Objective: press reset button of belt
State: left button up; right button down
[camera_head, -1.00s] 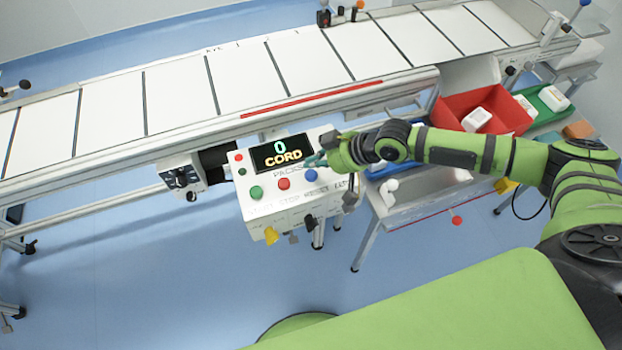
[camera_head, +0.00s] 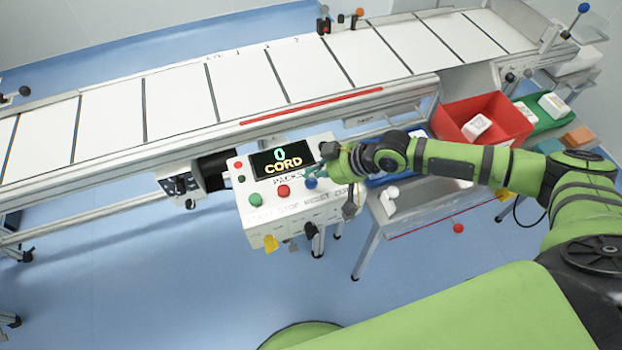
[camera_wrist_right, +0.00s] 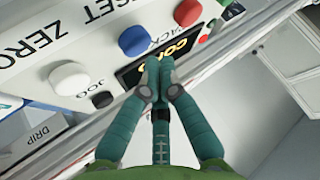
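The white control box (camera_head: 262,224) stands in front of the conveyor belt. Its blue button (camera_head: 311,183), above the RESET lettering, sits right of the red button (camera_head: 283,191) and green button (camera_head: 255,199). My right gripper (camera_head: 316,170) is at the panel's right side, with its fingertips just above the blue button in the picture. In the wrist view the teal fingers (camera_wrist_right: 154,80) are together with nothing between them, and the blue button (camera_wrist_right: 134,41) is ahead and slightly left, apart from the tips. My left gripper is not in view.
The display (camera_head: 283,160) reads 0 CORD. The wrist view shows a white button (camera_wrist_right: 68,78) and a black button (camera_wrist_right: 102,100) close to the fingers. The conveyor (camera_head: 180,98) runs behind. A red bin (camera_head: 510,118) stands on the side table at right.

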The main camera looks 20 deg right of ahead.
aim_at(314, 182)
dwell(0.6)
jog(key=shift+f, duration=0.4)
jog(key=shift+f+b, duration=0.55)
jog(key=shift+f, duration=0.1)
dwell(0.8)
jog(key=shift+r, duration=0.15)
jog(key=shift+r+p, duration=0.85)
jog(key=shift+p, duration=0.1)
notch_tip(314, 182, up, 5)
jog(key=p, duration=0.5)
jog(key=shift+r, duration=0.1)
